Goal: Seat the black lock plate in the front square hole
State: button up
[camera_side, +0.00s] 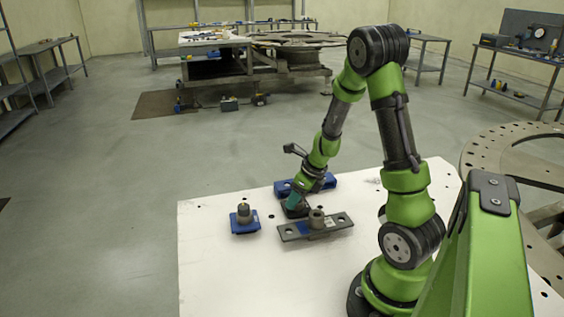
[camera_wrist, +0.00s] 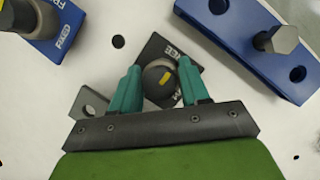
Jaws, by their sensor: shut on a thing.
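The black lock plate (camera_wrist: 158,49) has a round dark knob with a yellow mark and pale lettering. It lies turned at an angle in the wrist view. My gripper (camera_wrist: 160,82) has teal fingers on both sides of the knob and is shut on it. In the side view, my gripper (camera_side: 294,202) is low over the white table, with the black plate (camera_side: 296,211) under it. I cannot tell whether the plate touches the table. The front square hole cannot be made out clearly in either view.
A grey plate (camera_side: 291,232) with a round boss lies just in front of my gripper. A blue bracket (camera_side: 283,189) lies behind it, and a blue block (camera_side: 244,228) with a knob is left. The white table (camera_side: 225,280) is bare at front left. A large round plate (camera_side: 485,150) is right.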

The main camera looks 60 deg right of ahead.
jog(key=shift+f, duration=0.45)
dwell(0.3)
jog(key=o, duration=1.6)
jog(key=shift+o, duration=0.2)
jog(key=shift+r, duration=0.1)
jog(key=shift+r, duration=3.4)
